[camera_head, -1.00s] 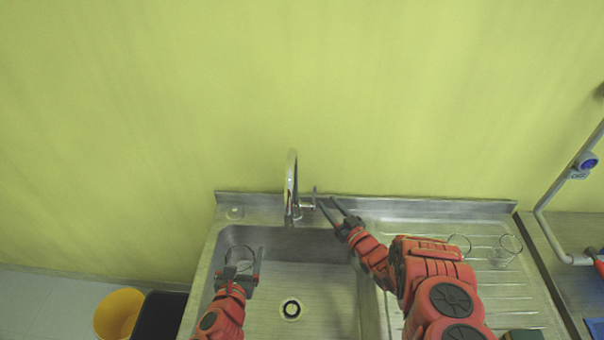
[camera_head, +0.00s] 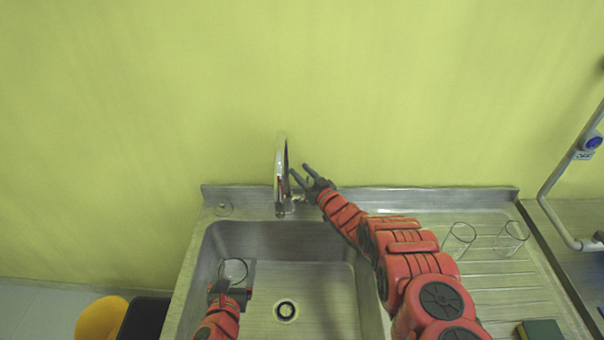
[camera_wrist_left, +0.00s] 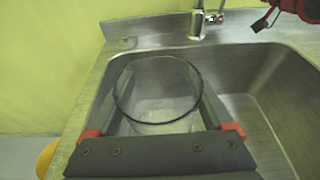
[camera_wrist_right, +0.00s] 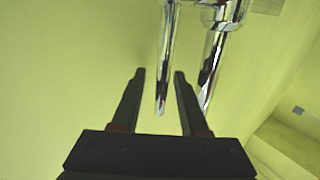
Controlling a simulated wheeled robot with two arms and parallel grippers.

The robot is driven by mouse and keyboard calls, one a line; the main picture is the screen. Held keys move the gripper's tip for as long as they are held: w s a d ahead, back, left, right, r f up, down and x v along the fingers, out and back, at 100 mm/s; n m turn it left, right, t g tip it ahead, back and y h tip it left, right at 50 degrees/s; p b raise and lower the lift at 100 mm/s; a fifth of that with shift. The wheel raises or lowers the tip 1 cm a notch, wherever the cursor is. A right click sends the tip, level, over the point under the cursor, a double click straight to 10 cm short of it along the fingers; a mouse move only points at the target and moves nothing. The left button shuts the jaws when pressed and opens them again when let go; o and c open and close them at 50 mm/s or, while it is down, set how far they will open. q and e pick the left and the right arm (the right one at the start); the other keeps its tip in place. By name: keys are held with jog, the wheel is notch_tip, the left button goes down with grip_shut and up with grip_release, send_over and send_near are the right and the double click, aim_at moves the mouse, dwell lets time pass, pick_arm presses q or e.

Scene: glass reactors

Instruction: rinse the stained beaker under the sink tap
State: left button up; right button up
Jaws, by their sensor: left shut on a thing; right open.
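My left gripper (camera_head: 233,280) is shut on a clear glass beaker (camera_head: 234,270), low at the left side of the sink basin (camera_head: 310,262). The left wrist view shows the beaker (camera_wrist_left: 158,92) upright between the fingers, its glass a little cloudy. The chrome tap (camera_head: 281,172) rises at the back edge of the sink, to the right of the beaker. My right gripper (camera_head: 300,174) is open close to the tap's right side. In the right wrist view a thin chrome lever (camera_wrist_right: 165,70) lies between its open fingers, with the spout (camera_wrist_right: 213,60) beside them. I see no running water.
Two clear glasses (camera_head: 459,237) (camera_head: 511,238) stand on the ridged drainboard (camera_head: 480,268) at right. A sponge (camera_head: 540,329) lies at its front. A yellow bin (camera_head: 100,318) stands left of the sink. The basin's middle, around the drain (camera_head: 286,310), is clear.

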grip_shut()
dwell(1.5)
